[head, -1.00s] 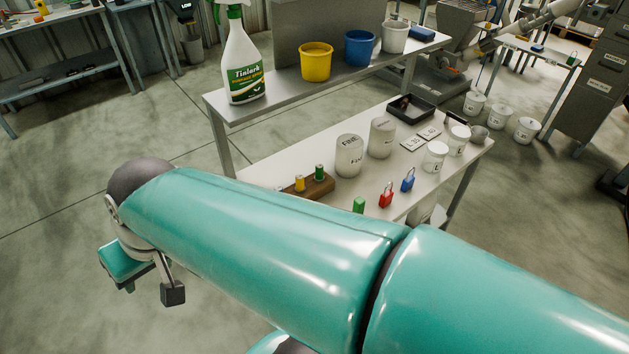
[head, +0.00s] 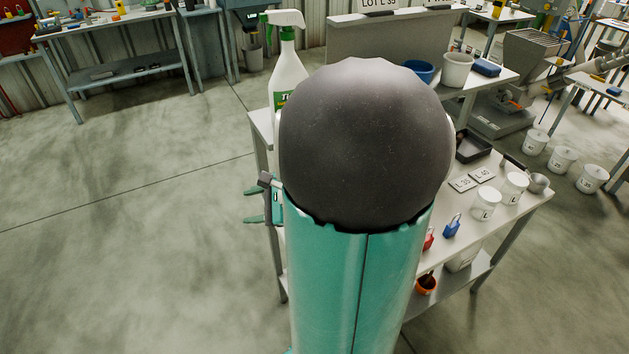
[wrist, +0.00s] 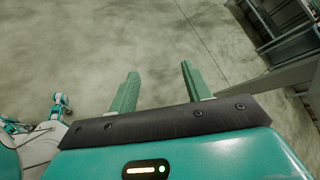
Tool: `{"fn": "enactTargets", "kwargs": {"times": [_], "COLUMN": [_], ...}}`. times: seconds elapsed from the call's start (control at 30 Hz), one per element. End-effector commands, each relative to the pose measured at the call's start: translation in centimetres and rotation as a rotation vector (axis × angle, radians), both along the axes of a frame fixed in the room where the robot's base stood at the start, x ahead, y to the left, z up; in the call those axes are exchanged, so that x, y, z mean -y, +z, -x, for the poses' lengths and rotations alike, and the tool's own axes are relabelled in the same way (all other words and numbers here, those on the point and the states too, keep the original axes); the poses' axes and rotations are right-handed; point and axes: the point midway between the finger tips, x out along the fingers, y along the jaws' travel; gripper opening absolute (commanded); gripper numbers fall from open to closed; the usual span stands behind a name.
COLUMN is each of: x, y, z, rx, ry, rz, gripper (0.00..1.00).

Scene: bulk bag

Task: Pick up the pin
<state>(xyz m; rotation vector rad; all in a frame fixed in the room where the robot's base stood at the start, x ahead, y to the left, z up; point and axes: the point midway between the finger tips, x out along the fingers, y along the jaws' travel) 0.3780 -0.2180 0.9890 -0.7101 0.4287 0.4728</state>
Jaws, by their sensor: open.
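No pin can be made out now. My raised arm covers the left and middle of the white bench (head: 505,213) in the head view, where a wooden block with yellow and green pegs stood in the earlier view. My gripper (head: 252,206) shows at the left of the arm, beside the bench's left end, with its two green fingers apart. In the wrist view my gripper (wrist: 160,72) is open and empty, with bare concrete floor between and beyond the fingers.
A blue padlock (head: 452,226), a red padlock (head: 428,240), white tubs (head: 485,204) and a black tray (head: 472,146) are on the bench. Open floor (head: 130,230) lies to the left.

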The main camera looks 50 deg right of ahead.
Motion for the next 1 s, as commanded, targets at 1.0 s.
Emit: {"fn": "enactTargets", "kwargs": {"times": [1.0], "x": [25.8], "y": [-12.6], "z": [15.3], "rx": [0.255], "ry": [-1.21], "rz": [-0.583], "gripper": [0.49]}}
